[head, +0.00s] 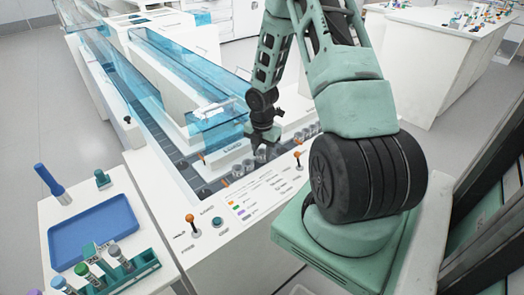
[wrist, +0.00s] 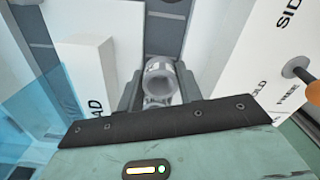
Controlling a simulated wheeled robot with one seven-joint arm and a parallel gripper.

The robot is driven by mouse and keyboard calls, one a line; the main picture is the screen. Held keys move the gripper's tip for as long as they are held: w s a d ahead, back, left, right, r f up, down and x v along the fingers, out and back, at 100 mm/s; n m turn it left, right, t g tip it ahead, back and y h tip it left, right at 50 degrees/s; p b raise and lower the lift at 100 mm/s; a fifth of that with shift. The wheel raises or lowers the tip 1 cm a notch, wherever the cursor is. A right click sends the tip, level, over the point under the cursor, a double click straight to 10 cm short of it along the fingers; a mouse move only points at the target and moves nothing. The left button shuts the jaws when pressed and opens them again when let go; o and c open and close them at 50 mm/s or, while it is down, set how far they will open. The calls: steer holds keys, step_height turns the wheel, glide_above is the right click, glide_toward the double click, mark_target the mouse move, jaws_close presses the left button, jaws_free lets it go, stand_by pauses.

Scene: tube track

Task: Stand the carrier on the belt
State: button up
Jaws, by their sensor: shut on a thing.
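My gripper (head: 263,141) reaches down over the track on the white bench. In the wrist view, my gripper (wrist: 159,88) is shut on the carrier (wrist: 160,72), a small grey-white cup with a round open mouth. The mouth faces the wrist camera; its lower part is hidden behind the gripper's dark edge. The belt (wrist: 166,16) is the dark grey strip beneath and beyond it. In the head view, the belt (head: 176,158) runs along the clear blue covers. I cannot tell whether the carrier touches the belt.
A white block (wrist: 88,75) stands close left of the gripper. An orange-topped lever (wrist: 294,68) stands right. Blue covers (head: 215,118) flank the track. Several small pale pieces (head: 306,133) sit right of the gripper. A side table holds a blue tray (head: 95,232) and a tube rack (head: 120,272).

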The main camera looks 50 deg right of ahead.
steer(key=shift+s+f, duration=0.1)
steer(key=shift+f, duration=0.55)
stand_by(0.8)
steer(key=o, duration=0.8)
steer(key=shift+o, duration=0.2)
steer(key=shift+s+f, duration=0.1)
steer(key=shift+s, duration=0.2)
step_height(320, 180, up, 18)
steer(key=w+p, duration=0.1)
steer(key=p, duration=0.2)
steer(key=shift+a, duration=0.2)
stand_by(0.4)
